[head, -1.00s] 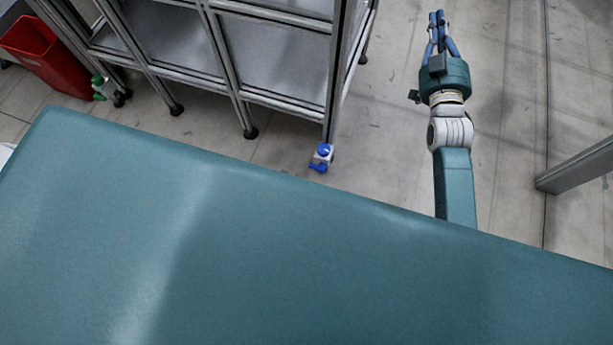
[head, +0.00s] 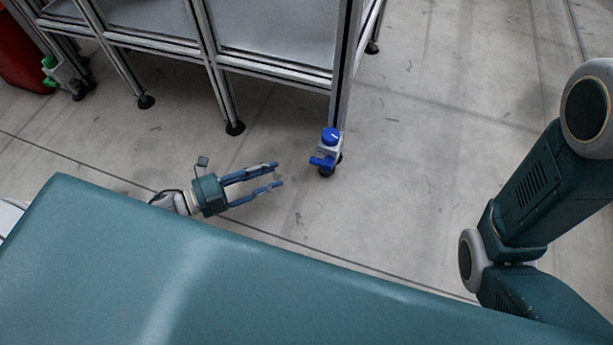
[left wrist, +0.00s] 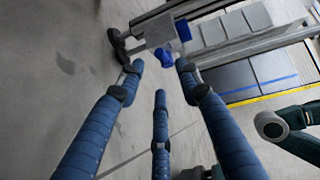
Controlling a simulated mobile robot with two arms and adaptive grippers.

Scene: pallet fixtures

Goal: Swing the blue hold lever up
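The blue hold lever (head: 322,162) sits low on a small white-grey fixture at the foot of the frame's near corner post, below a round blue knob (head: 331,137). My left gripper (head: 279,174) is to the left of the lever, open and empty, with its fingers pointing toward it and a gap between. In the left wrist view the lever (left wrist: 164,57) shows beyond the spread fingertips, and the blue knob (left wrist: 184,30) is just above right. My right gripper is not in view; only my right arm's links show at the right.
The metal frame rack (head: 275,68) stands on dark feet behind the lever. A green-handled fixture (head: 50,70) and a red bin (head: 22,55) are at the far left. The concrete floor (head: 430,130) right of the lever is clear.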

